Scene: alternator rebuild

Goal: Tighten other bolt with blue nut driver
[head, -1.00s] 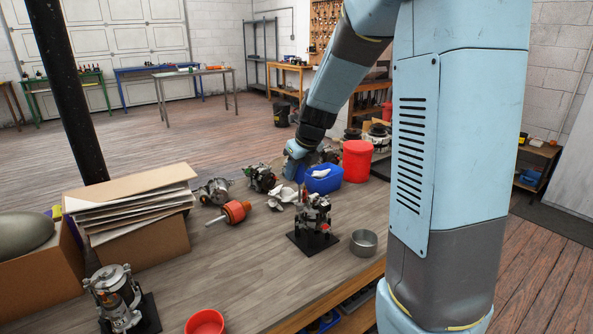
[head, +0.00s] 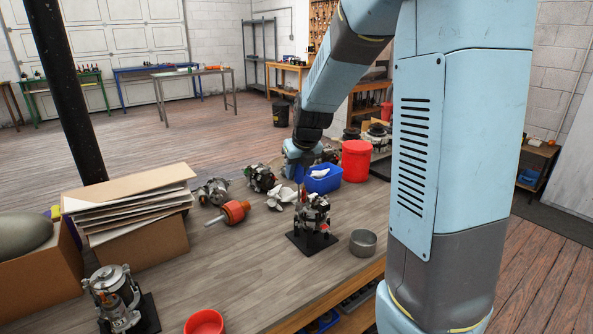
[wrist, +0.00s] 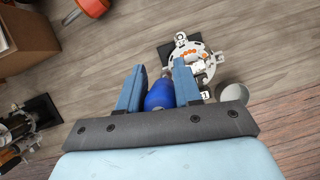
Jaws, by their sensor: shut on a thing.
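My gripper (wrist: 159,70) has its two blue fingers shut on the blue nut driver (wrist: 160,94), seen nearly end-on between them in the wrist view. The alternator (wrist: 192,66) on its black stand lies just beyond and right of the fingertips in that view. In the head view this alternator (head: 312,212) stands upright on its black base (head: 311,243) near the table's middle. I cannot make out single bolts, or whether the driver's tip touches one. In the head view my arm's end is above and behind the alternator, and my fingers are not clear.
A metal bowl (head: 363,243) stands right of the alternator. A blue bin (head: 323,181) and red bucket (head: 356,160) are behind it. Another alternator (head: 116,298), a red bowl (head: 205,323) and cardboard boxes (head: 140,240) stand nearer.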

